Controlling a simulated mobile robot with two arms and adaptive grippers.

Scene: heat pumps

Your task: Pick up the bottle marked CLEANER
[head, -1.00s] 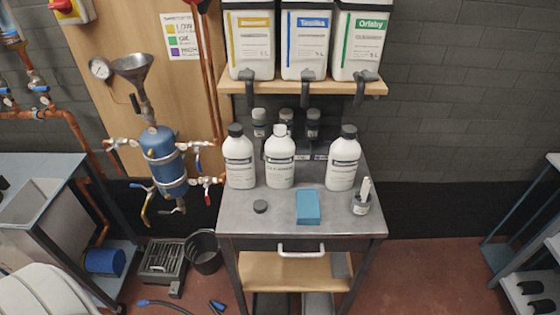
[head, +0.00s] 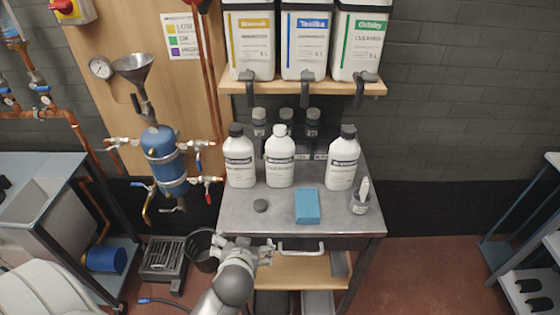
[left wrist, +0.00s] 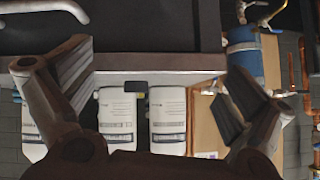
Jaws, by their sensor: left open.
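Three white bottles stand upright in a row on the metal table: a left one with a dark cap (head: 239,160), a middle one with a white cap (head: 280,160) and a right one with a dark cap (head: 342,162). Their label print is too small to read, so I cannot tell which says CLEANER. My left gripper (head: 262,250) is in front of the table's front edge, left of the drawer handle, apart from the bottles. In the left wrist view its fingers (left wrist: 155,95) are spread and empty. My right gripper is not in view.
Large containers stand on a shelf (head: 310,88) above. A blue vessel (head: 162,155) hangs left.

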